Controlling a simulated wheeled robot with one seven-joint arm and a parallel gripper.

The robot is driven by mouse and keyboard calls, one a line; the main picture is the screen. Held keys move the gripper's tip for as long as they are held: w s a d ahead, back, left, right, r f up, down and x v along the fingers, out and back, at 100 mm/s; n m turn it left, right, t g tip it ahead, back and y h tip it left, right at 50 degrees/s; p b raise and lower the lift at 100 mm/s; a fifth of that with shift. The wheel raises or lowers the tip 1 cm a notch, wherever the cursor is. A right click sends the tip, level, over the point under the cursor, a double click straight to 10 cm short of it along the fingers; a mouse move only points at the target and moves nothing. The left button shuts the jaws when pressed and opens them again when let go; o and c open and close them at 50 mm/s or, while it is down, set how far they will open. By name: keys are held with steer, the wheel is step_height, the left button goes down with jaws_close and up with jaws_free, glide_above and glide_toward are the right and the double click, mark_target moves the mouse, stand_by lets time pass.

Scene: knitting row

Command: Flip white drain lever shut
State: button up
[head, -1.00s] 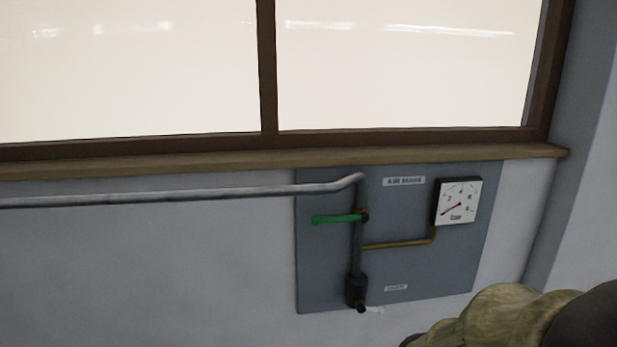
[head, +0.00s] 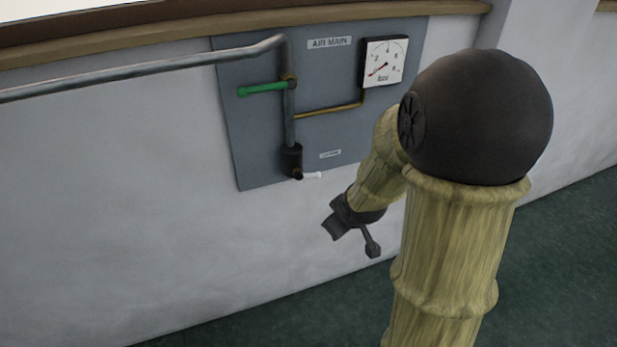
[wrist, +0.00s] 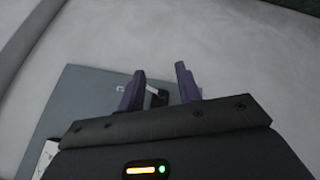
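The white drain lever (head: 312,175) is a short stub at the foot of the vertical pipe, below the black cylinder (head: 291,160). It points to the right, roughly level. My gripper (head: 354,240) is open and empty, below and to the right of the lever, apart from it in the head view. In the wrist view my gripper's two purple fingers (wrist: 161,86) are spread. A small white piece, apparently the lever (wrist: 152,90), shows between them, partly hidden by the left finger. How far the fingertips are from it is hard to tell.
The grey panel (head: 247,140) carries a green lever (head: 262,89), a white pressure gauge (head: 384,62), a brass tube (head: 330,109) and an "AIR MAIN" label (head: 330,43). A grey pipe (head: 150,69) runs left along the wall. The wall below the panel is bare.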

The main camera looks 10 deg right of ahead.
mark_target(311, 176)
steer(key=w+d+f+n+t+y+b, duration=0.3)
steer(key=w+n+t+b, duration=0.1)
steer(key=n, duration=0.3)
steer(key=w+d+f+n+t+y+b, duration=0.3)
steer(key=w+f+n+t+b, duration=0.1)
steer(key=w+n, duration=0.2)
steer(key=shift+w+d+n+t+y, duration=0.15)
steer(key=shift+w+n+t+y, duration=0.25)
steer(key=shift+w, duration=0.3)
steer(key=shift+w, duration=0.15)
steer(key=p+x, duration=0.2)
steer(key=x, duration=1.5)
steer(key=shift+w, duration=0.1)
jaws_close()
